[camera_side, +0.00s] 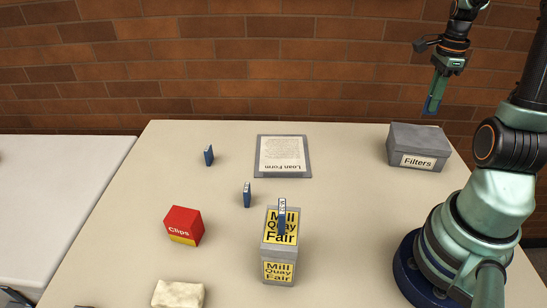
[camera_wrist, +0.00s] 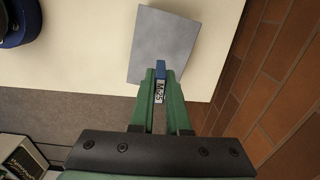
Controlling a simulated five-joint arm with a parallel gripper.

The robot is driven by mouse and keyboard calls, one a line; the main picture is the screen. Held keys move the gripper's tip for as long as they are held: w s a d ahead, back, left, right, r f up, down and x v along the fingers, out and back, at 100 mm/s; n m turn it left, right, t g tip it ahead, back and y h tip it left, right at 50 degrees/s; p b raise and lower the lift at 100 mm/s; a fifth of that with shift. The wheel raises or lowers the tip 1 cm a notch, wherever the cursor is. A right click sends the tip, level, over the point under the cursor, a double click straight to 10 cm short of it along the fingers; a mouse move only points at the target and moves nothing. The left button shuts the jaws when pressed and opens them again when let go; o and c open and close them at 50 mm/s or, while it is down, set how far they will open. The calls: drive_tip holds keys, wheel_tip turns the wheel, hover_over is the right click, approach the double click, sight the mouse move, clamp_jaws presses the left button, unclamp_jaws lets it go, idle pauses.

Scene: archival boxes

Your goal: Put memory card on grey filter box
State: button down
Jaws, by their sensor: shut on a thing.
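My gripper (camera_side: 435,95) is shut on a blue memory card (camera_side: 429,108) with a white label. The card also shows between the fingers in the wrist view (camera_wrist: 160,82). The grey filter box (camera_side: 416,162), labelled "Filters", stands at the back right of the table. The card hangs above the box, apart from its lid in the side view. In the wrist view the box's plain grey lid (camera_wrist: 163,38) lies beyond the fingertips. The exact height gap is hard to tell.
Another stands on the Mill Quay Fair box (camera_side: 279,271). A red Clips box (camera_side: 184,224), a cream block (camera_side: 178,294) and a Loan Form board (camera_side: 258,168) lie left of the filter box. A brick wall (camera_side: 250,70) is behind.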

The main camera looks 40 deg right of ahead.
drive_tip(key=shift+f, duration=3.35)
drive_tip(key=c, duration=0.9)
unclamp_jaws()
drive_tip(key=shift+f, duration=0.1)
